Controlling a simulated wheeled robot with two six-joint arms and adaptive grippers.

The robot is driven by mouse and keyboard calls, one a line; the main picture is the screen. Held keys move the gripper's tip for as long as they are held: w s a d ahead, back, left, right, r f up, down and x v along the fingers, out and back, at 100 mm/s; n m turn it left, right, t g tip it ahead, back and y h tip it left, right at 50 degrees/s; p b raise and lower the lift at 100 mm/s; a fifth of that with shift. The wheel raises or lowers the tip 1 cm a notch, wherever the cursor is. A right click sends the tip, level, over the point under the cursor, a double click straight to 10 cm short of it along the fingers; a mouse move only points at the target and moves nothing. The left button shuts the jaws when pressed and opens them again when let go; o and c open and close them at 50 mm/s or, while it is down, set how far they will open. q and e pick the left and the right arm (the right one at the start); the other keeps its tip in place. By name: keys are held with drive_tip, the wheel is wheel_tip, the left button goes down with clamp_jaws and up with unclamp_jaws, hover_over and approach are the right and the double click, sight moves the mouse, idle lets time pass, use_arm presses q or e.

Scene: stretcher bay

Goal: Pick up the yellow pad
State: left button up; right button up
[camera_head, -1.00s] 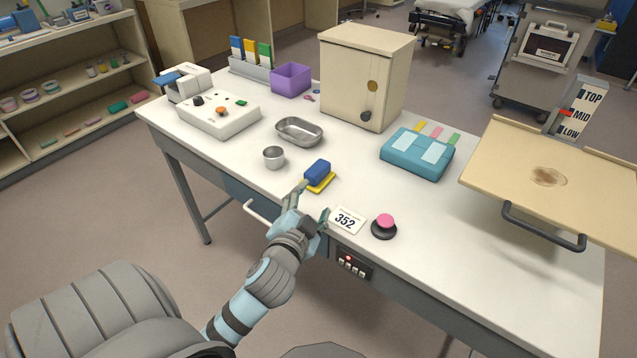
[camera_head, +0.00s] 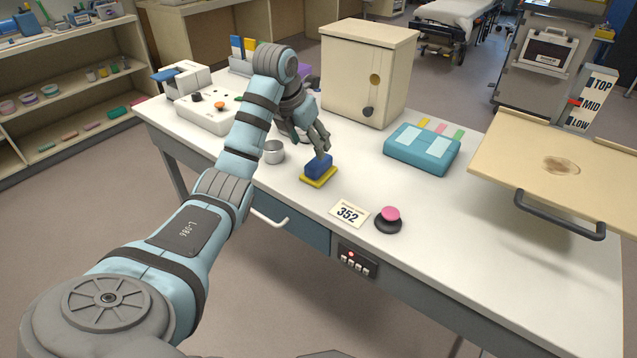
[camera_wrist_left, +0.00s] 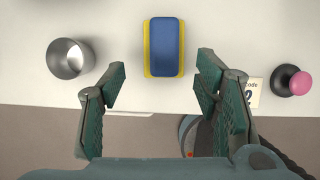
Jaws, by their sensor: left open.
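The yellow pad (camera_head: 316,182) lies flat near the front edge of the white table. A blue block (camera_head: 318,168) sits on top of it and hides most of it. In the left wrist view, thin strips of the yellow pad (camera_wrist_left: 147,50) show on both sides of the blue block (camera_wrist_left: 166,47). My left gripper (camera_head: 308,140) is over the table just behind and above the block. Its fingers are spread and empty; in the wrist view the open fingertips (camera_wrist_left: 160,70) are to either side of the block and nearer the picture's bottom. My right gripper is out of view.
A metal cup (camera_head: 273,152) stands left of the pad. A card marked 352 (camera_head: 349,214) and a pink button (camera_head: 389,217) are to the right. A teal case (camera_head: 421,150) and a beige cabinet (camera_head: 362,75) stand farther back. A drawer handle (camera_head: 268,219) juts from the front.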

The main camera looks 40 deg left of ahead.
use_arm(q)
drive_tip(key=x, duration=0.8)
drive_tip(key=shift+w+d+f+b, duration=0.1)
drive_tip(key=shift+w+d+b, duration=0.1)
drive_tip(key=shift+d+b, duration=0.15)
drive_tip(key=shift+w+a, duration=0.1)
drive_tip(key=shift+w, duration=0.05)
drive_tip(key=c, duration=1.2)
drive_tip(key=shift+c, duration=0.2)
wheel_tip(320, 180, up, 20)
drive_tip(key=p, duration=0.5)
drive_tip(key=o, duration=0.4)
drive_tip(key=shift+c, duration=1.4)
